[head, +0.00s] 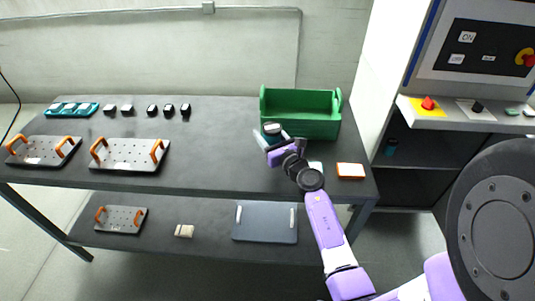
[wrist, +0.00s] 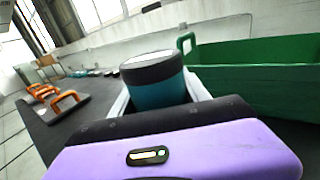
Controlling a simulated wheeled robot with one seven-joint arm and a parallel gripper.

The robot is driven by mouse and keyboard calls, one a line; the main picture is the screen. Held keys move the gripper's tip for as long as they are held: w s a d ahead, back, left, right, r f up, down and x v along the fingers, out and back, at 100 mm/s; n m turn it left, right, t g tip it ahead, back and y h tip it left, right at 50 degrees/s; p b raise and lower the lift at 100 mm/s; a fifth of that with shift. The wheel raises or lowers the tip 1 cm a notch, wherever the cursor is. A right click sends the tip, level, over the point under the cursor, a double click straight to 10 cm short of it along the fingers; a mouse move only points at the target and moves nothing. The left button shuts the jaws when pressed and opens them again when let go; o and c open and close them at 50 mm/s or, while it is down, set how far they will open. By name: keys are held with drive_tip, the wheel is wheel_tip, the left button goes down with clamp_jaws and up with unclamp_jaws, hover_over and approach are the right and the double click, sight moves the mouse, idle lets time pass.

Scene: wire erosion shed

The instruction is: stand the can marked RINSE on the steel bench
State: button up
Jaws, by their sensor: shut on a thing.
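My gripper (head: 270,140) is over the right part of the dark bench (head: 215,165), just in front of the green tote. It is shut on a teal can with a dark band and pale top (wrist: 153,78), which stands upright between the jaws in the wrist view. In the head view only the can's top (head: 272,128) shows beyond my gripper. No marking on the can is readable. I cannot tell whether its base touches the bench. Another small teal thing (head: 390,146) stands in the dark bay of the cabinet at right, its label unreadable.
The green tote (head: 310,128) is close beyond the can. An orange-edged white box (head: 350,171) lies right of my gripper. Plates with orange handles (head: 130,155) and small dark blocks (head: 168,110) occupy the left. The bench middle is clear. A control cabinet (head: 470,60) stands at right.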

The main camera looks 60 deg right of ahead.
drive_tip(key=shift+f+b, duration=1.65)
drive_tip(key=shift+f, duration=1.25)
drive_tip(key=shift+f, duration=0.1)
drive_tip(key=o, duration=1.6)
drive_tip(key=shift+f, duration=0.1)
